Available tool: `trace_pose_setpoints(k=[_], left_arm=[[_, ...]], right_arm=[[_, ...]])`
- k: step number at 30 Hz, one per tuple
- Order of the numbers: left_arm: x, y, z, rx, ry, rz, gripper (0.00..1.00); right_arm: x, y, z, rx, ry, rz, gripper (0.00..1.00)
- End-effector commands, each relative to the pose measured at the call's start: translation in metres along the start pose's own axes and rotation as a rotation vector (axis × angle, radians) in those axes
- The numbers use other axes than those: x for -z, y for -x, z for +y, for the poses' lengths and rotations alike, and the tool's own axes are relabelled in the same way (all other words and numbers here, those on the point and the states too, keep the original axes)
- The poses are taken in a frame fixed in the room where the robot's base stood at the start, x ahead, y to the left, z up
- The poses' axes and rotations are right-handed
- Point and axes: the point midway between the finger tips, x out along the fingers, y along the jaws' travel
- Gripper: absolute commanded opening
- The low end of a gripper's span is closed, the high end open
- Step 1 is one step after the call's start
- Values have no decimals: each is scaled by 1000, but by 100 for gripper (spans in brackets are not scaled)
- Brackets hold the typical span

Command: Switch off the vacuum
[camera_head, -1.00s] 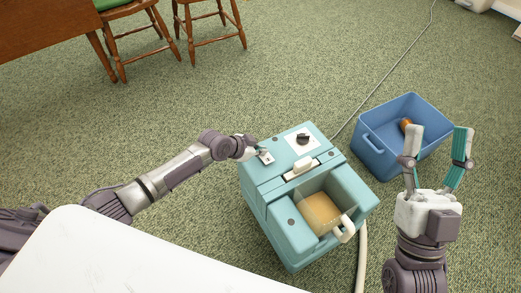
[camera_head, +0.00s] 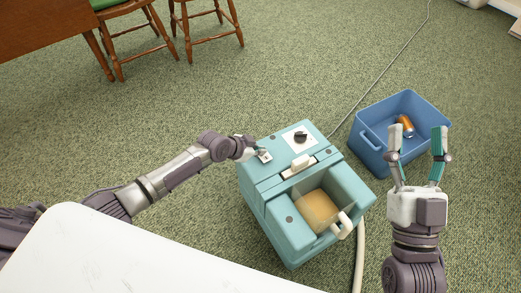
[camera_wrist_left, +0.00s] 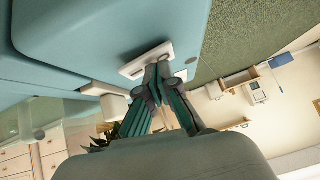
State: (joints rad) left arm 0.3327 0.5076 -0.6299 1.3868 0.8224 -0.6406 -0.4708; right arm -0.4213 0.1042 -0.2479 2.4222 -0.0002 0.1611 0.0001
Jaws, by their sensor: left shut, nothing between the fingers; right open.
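The vacuum (camera_head: 262,185) is a teal boxy machine on the carpet in the middle of the head view. On its top are a black dial (camera_head: 300,138) on a white plate and a small white switch plate (camera_head: 265,156) near its left edge. My left gripper (camera_head: 259,150) is shut and empty, its tips at the switch plate. In the left wrist view the fingertips (camera_wrist_left: 159,68) are against or very near the white plate (camera_wrist_left: 146,60); they hide the switch, so its position cannot be told. My right gripper (camera_head: 418,134) is open and empty, right of the vacuum.
A blue bin (camera_head: 372,142) with an orange can (camera_head: 405,126) inside stands right of the vacuum, partly behind my right gripper. A pale hose (camera_head: 359,262) and a grey cord (camera_head: 378,78) lie on the carpet. A white surface (camera_head: 130,260) fills the lower left. Wooden chairs (camera_head: 207,30) stand at the back.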

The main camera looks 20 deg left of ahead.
Motion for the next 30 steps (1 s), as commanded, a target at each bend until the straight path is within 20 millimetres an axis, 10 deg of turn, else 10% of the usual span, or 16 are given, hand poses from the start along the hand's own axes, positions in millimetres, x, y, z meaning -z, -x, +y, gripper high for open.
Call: trace_pose_setpoints(k=[30], left_arm=[[3,3,7,0,0,1,0]], right_arm=[[-34,4,7,-12,14,-218,60]])
